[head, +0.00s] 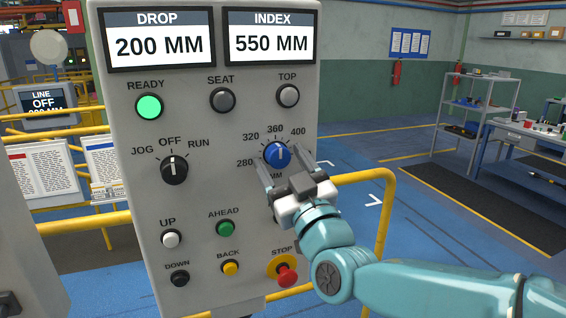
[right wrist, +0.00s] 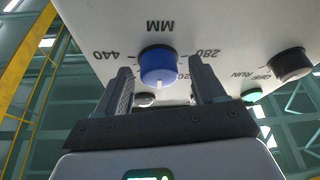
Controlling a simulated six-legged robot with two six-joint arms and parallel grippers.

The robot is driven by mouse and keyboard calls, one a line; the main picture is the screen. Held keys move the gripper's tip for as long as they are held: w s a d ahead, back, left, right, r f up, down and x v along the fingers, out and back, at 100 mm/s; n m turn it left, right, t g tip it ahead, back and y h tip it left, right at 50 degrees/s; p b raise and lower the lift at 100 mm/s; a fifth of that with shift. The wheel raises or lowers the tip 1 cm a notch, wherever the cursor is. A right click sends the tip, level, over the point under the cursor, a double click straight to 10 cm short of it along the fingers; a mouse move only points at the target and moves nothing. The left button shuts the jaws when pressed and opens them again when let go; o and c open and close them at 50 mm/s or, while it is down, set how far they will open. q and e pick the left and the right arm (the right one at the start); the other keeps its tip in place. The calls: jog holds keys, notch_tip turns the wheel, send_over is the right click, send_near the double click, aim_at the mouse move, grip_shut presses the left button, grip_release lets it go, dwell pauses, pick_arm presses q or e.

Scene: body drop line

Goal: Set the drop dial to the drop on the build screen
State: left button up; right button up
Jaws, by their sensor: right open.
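The drop dial (head: 277,153) is a blue knob on the grey control panel (head: 208,110), with marks 280, 320, 360 and 400 around it in the head view. Its white pointer stands upward, near 360. My right gripper (head: 279,163) is open at the dial, one finger at each side. In the right wrist view the blue knob (right wrist: 158,66) lies between the open fingers (right wrist: 159,80), with gaps to both. A small screen (head: 42,102) at the left reads LINE OFF; its lowest line is partly hidden by a yellow rail. My left gripper is out of view.
The panel displays read DROP 200 MM (head: 159,42) and INDEX 550 MM (head: 272,40). The READY lamp (head: 149,107) is lit green. A black mode knob (head: 174,168) points to OFF. The red stop button (head: 287,276) sits below my gripper. Yellow rails (head: 385,215) run behind.

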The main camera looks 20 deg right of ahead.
jog(key=c, duration=1.1)
jog(key=shift+o, duration=0.2)
jog(key=m+h+b, duration=0.1)
jog(key=m+b, duration=0.1)
jog(key=m+h+b, duration=0.1)
jog(key=m+b, duration=0.1)
jog(key=shift+a+f+b, duration=0.15)
jog(key=shift+f+b, duration=0.15)
jog(key=shift+f, duration=0.05)
jog(key=m+h, duration=0.2)
jog(key=m, duration=0.1)
jog(key=shift+r+b, duration=0.3)
jog(key=shift+b, duration=0.05)
jog(key=o, duration=1.1)
jog(key=shift+c, duration=0.2)
jog(key=shift+s, duration=0.1)
